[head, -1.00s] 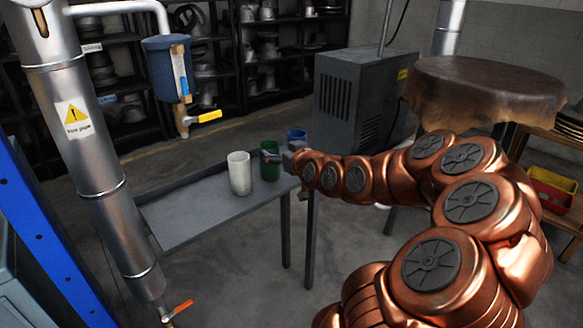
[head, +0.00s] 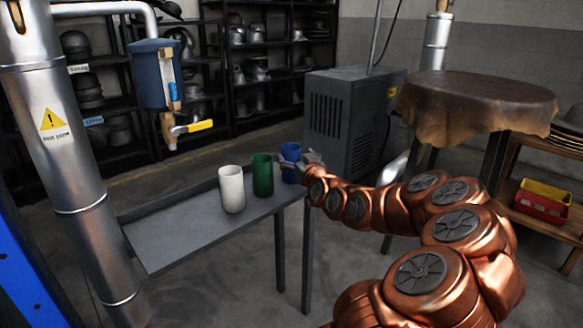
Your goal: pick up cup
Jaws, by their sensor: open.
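Three cups stand upright in a row at the right end of a grey metal table (head: 185,232). The white cup (head: 232,190) is nearest, the green cup (head: 263,176) is in the middle, and the blue cup (head: 291,151) is farthest right. My gripper (head: 303,160) is open at the right side of the blue cup, close to its wall and at about cup height. Its fingers are small and dark here, and I cannot tell whether they touch the cup or reach around it. The gripper covers part of the blue cup's right side.
A silver pipe (head: 75,190) with a warning label stands left of the table. A blue tank (head: 153,78) with a yellow-handled valve (head: 193,127) hangs behind it. A grey machine cabinet (head: 345,115) stands behind my arm. A cloth-covered round table (head: 475,98) is at right.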

